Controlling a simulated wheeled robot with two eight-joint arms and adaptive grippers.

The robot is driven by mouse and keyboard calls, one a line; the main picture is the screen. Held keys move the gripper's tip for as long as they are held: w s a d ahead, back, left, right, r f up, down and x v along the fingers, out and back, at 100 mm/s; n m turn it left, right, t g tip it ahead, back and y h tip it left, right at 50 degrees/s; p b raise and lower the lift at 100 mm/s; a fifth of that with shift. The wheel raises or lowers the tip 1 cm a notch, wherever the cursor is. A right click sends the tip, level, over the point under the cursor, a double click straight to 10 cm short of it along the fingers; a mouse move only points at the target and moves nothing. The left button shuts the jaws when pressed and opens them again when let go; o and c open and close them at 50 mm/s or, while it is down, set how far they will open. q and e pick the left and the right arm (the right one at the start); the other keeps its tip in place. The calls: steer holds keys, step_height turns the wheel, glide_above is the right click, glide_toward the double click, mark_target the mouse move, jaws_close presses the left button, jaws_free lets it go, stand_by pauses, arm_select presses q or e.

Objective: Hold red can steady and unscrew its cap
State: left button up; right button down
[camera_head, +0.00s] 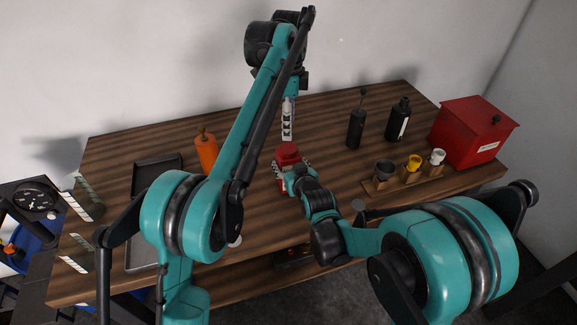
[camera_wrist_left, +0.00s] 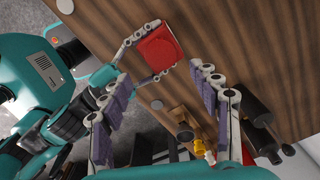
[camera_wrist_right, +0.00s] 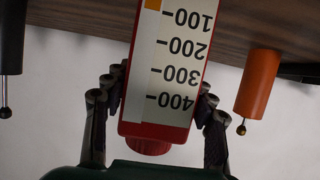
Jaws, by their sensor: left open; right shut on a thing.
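The red can (camera_head: 288,156) stands upright on the wooden table, partly hidden by my right gripper. Its white label with a number scale shows in the right wrist view (camera_wrist_right: 165,70), where it appears upside down. Its red cap (camera_wrist_right: 148,147) is on the can. My right gripper (camera_wrist_right: 155,100) is shut on the can, fingers on both sides of its body. My left gripper (camera_head: 288,118) is open and empty, pointing down above the can and apart from it. In the left wrist view the can (camera_wrist_left: 158,45) lies beyond the left fingers.
An orange bottle (camera_head: 206,153) and a dark tray (camera_head: 138,215) are on the left. Two dark bottles (camera_head: 356,127) (camera_head: 399,119), a wooden rack (camera_head: 398,181) with small cups and a red box (camera_head: 465,135) are on the right. The table's back middle is clear.

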mark_target(289, 148)
arm_select(q)
steer(key=m, duration=1.3)
steer(key=shift+w+f, duration=0.1)
steer(key=shift+f, duration=3.95)
